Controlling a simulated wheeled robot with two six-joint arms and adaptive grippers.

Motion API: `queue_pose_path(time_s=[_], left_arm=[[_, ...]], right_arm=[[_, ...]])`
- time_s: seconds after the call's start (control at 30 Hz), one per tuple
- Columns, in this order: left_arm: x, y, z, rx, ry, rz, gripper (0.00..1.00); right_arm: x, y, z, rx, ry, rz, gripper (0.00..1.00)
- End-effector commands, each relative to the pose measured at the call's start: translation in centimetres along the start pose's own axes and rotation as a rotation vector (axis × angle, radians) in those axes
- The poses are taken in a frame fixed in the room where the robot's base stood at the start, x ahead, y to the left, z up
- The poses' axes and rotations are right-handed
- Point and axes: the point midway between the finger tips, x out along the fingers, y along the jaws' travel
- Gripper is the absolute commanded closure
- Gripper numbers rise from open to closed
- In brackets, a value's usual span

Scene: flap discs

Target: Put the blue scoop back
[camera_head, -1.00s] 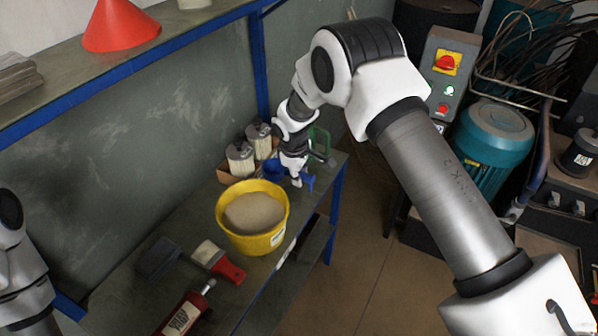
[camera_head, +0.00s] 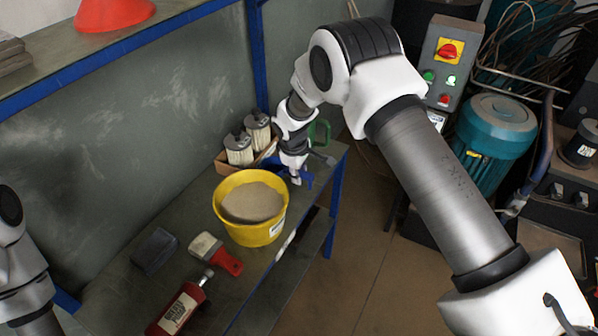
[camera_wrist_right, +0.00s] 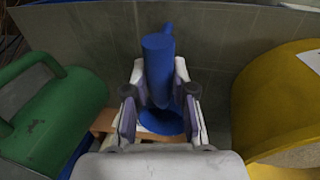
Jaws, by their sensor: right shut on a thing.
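The blue scoop (camera_wrist_right: 158,70) is held between the two fingers of my right gripper (camera_wrist_right: 160,98) in the right wrist view. In the head view the right gripper (camera_head: 295,176) is low over the far end of the bench, just behind and right of the yellow bucket. I cannot tell whether the scoop touches the bench. My left gripper is out of view; only part of that arm shows at the left edge.
The yellow bucket (camera_head: 250,232) of sand stands close by. A green object with a handle (camera_head: 320,132) is behind the gripper, beside a carton (camera_head: 226,166) with pale filters (camera_head: 239,151). A brush (camera_head: 216,252), dark block (camera_head: 154,250) and red bottle (camera_head: 180,309) lie nearer.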

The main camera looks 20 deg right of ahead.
Motion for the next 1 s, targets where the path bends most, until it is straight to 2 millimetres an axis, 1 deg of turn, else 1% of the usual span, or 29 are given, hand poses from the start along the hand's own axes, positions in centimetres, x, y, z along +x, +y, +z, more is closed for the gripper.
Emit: queue_pose_path(time_s=[0.27, 0.3, 0.33, 0.37, 0.67, 0.77, 0.87, 1.0], left_arm=[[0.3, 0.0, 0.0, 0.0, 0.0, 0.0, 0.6], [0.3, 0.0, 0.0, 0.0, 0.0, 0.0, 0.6], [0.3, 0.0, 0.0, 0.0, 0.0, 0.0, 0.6], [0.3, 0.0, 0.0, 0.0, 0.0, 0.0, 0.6], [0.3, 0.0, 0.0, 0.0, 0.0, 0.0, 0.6], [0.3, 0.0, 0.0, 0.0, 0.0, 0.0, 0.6], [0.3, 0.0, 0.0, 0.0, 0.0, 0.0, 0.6], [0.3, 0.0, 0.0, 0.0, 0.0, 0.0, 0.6]], right_arm=[[0.6, -0.1, 0.0, 0.0, 0.0, 0.0, 1.0], [0.5, -0.1, 0.0, 0.0, 0.0, 0.0, 0.65], [0.5, -0.1, 0.0, 0.0, 0.0, 0.0, 0.54], [0.5, -0.1, 0.0, 0.0, 0.0, 0.0, 0.46], [0.5, -0.1, 0.0, 0.0, 0.0, 0.0, 0.46], [-0.3, -0.1, 0.0, 0.0, 0.001, 0.001, 0.46], [-2.0, -0.1, -0.1, 0.001, 0.002, 0.002, 0.46], [-5.7, 0.0, -0.1, 0.001, 0.003, 0.003, 0.46]])
